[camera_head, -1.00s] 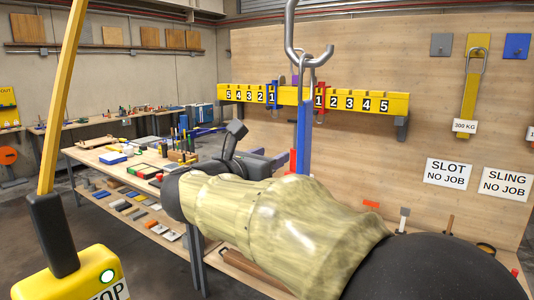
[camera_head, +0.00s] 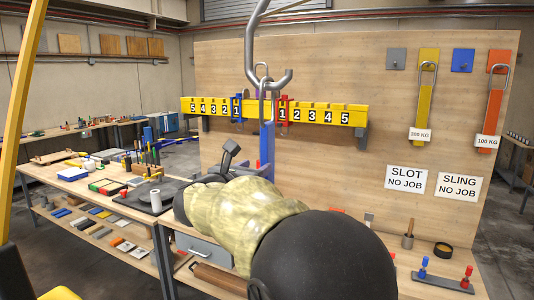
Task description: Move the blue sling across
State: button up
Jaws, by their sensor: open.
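The blue sling (camera_head: 267,145) hangs upright below a large grey hook (camera_head: 271,77), with a metal link at its top. Its lower end is hidden behind my arm and gripper. My gripper (camera_head: 228,158) is dark and open, close to the sling's lower part in the picture; I cannot tell whether they touch. A yellow numbered beam (camera_head: 326,115) runs behind the sling, with a blue marker (camera_head: 238,108) and a red marker (camera_head: 283,108) at its two 1s.
A yellow sling (camera_head: 424,100) and an orange sling (camera_head: 490,118) hang on the wooden board. The blue plate (camera_head: 463,60) between them is bare. A bench (camera_head: 75,182) with many tools stands left. My arm hides much of the lower middle.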

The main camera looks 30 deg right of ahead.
aim_at(263, 162)
jog(key=p+x, duration=0.3)
jog(key=x, duration=0.4)
jog(key=shift+w+d, duration=0.25)
jog(key=shift+d, duration=0.1)
grip_shut()
